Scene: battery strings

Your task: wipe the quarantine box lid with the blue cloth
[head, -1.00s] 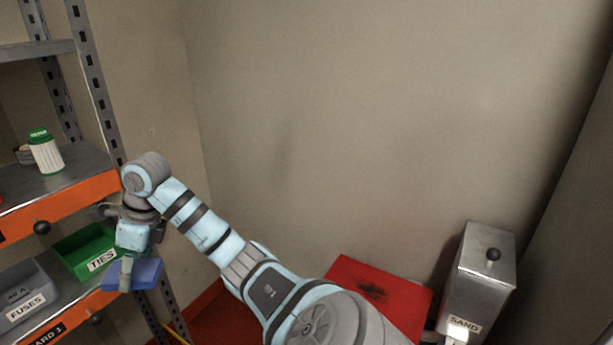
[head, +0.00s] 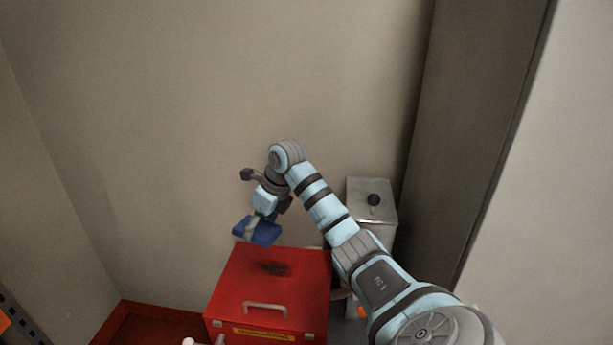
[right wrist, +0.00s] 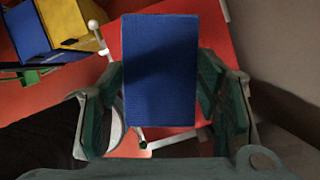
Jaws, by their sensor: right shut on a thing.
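The red quarantine box (head: 231,285) stands low in the middle of the head view, with a grey handle and a yellow label on its front. A dark smudge (head: 276,268) marks its red lid. My right gripper (head: 254,228) is shut on the blue cloth (head: 264,234), a flat folded pad, and holds it above the back left part of the lid, apparently apart from it. In the right wrist view the cloth (right wrist: 160,70) sits between the fingers, with the red surface behind it. The smudge is hidden there. My left gripper is not in view.
A metal sand bin (head: 372,205) with a black knob stands behind and right of the box, partly hidden by my right arm. The wall is close behind. Yellow and blue containers (right wrist: 75,20) show at upper left in the right wrist view.

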